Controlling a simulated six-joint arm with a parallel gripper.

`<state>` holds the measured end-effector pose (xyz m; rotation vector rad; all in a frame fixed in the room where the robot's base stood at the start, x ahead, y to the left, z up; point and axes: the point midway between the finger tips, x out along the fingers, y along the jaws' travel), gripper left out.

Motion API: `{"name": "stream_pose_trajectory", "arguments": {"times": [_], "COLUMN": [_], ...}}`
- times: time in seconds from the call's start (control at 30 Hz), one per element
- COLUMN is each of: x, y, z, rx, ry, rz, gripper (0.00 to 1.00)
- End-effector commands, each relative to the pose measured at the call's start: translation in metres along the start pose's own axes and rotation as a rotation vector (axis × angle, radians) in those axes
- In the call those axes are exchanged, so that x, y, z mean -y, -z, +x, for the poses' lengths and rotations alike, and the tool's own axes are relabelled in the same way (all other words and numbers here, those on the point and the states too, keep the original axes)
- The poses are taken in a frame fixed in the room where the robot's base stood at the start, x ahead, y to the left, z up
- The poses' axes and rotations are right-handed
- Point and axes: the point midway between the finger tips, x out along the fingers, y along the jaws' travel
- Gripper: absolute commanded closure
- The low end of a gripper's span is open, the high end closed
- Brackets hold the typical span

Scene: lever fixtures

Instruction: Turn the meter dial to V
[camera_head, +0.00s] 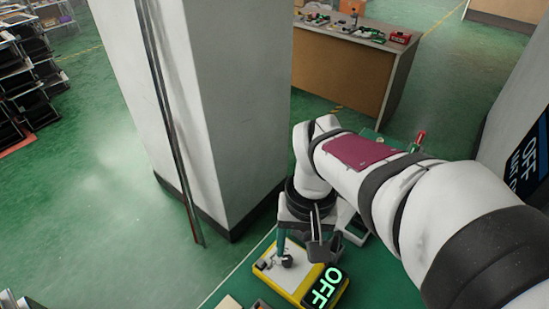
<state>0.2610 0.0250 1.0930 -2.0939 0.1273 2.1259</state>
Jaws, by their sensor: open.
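The yellow meter (302,296) with a pale face lies on the green bench top at the bottom middle. Its round dark dial (287,261) shows near the upper part of the face. The meter's display (325,288) reads OFF in green letters. My gripper (300,254) is open and points down over the meter, close to the dial. I cannot tell whether a finger touches the dial. Part of the meter's far side is hidden behind my gripper. The dial's marks are too small to read.
A large grey-white pillar (200,100) stands left of my arm. Another fixture with a red-topped part (420,137) sits partly hidden behind my arm. A dark panel reading OFF (530,155) is at the right edge. A pale object (230,303) is at the bottom edge.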

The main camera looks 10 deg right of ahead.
Motion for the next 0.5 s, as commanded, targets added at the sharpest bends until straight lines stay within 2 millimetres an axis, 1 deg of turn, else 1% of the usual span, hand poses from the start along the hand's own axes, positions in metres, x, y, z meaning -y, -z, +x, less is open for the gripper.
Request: {"name": "stream_pose_trajectory", "arguments": {"times": [0.03,0.1,0.17,0.2,0.27,0.33,0.37,0.5], "x": [0.005,0.01,0.013,0.014,0.013,0.013,0.012,0.01], "y": [0.025,0.052,0.066,0.07,0.071,0.07,0.07,0.07], "z": [0.008,0.017,0.023,0.026,0.034,0.049,0.057,0.1], "rx": [0.001,-0.007,-0.012,-0.014,-0.013,-0.011,-0.01,-0.008], "ry": [-0.018,-0.037,-0.047,-0.05,-0.051,-0.051,-0.051,-0.051], "rz": [-0.058,-0.126,-0.159,-0.171,-0.175,-0.173,-0.174,-0.171], "gripper": [0.4,0.4,0.4,0.4,0.4,0.4,0.4,0.4]}}
